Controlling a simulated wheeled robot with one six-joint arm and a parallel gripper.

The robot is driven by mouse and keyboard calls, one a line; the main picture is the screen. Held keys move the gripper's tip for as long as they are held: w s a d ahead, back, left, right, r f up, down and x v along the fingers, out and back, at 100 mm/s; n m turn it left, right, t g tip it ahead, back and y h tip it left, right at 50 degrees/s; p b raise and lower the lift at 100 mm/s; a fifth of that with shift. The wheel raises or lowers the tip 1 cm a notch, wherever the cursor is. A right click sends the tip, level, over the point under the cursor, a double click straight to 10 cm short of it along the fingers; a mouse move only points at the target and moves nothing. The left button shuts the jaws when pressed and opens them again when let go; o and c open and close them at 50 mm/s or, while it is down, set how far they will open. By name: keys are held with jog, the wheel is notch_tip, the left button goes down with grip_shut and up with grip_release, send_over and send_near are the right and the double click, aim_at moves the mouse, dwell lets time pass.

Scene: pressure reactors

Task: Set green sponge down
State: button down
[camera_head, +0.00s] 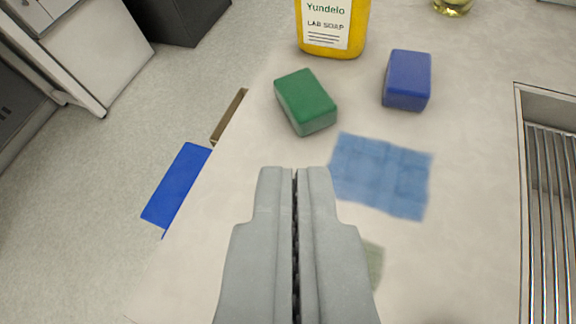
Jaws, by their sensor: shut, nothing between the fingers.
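The green sponge (306,101) lies on the pale countertop (465,190), near its left edge and in front of the yellow soap bottle. My gripper (295,170) is in the lower middle of the view. Its two fingers are closed together with nothing between them. The fingertips point toward the green sponge and appear apart from it in the picture. The gripper hides part of the counter below it.
A blue sponge (407,80) sits right of the green one. A blue cloth (380,175) lies just right of the fingertips. A yellow soap bottle (332,28) stands behind. A slatted metal sink (553,200) is at right. The counter's left edge drops to the floor.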

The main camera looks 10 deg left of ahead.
aim_at(302, 112)
jog(key=w+a+f+m+g, duration=0.2)
jog(key=w+f+m+g, duration=0.1)
jog(key=w+f+g, duration=0.85)
jog(key=shift+g, duration=0.45)
jog(key=f, duration=0.2)
jog(key=w+f, duration=0.1)
jog(key=f, duration=0.2)
jog(key=w+f, duration=0.1)
jog(key=f, duration=0.2)
jog(key=shift+w+a+f, duration=0.1)
jog(key=shift+w+f, duration=0.05)
jog(key=shift+f, duration=0.1)
jog(key=w, duration=0.1)
jog(key=w+d, duration=0.1)
jog(key=shift+w+r, duration=0.1)
jog(key=shift+w, duration=0.3)
jog(key=shift+w+d, duration=0.15)
jog(key=shift+w, duration=0.4)
jog(key=shift+w+d, duration=0.3)
jog(key=shift+w, duration=0.55)
jog(key=shift+w+d, duration=0.25)
jog(key=shift+w, duration=0.6)
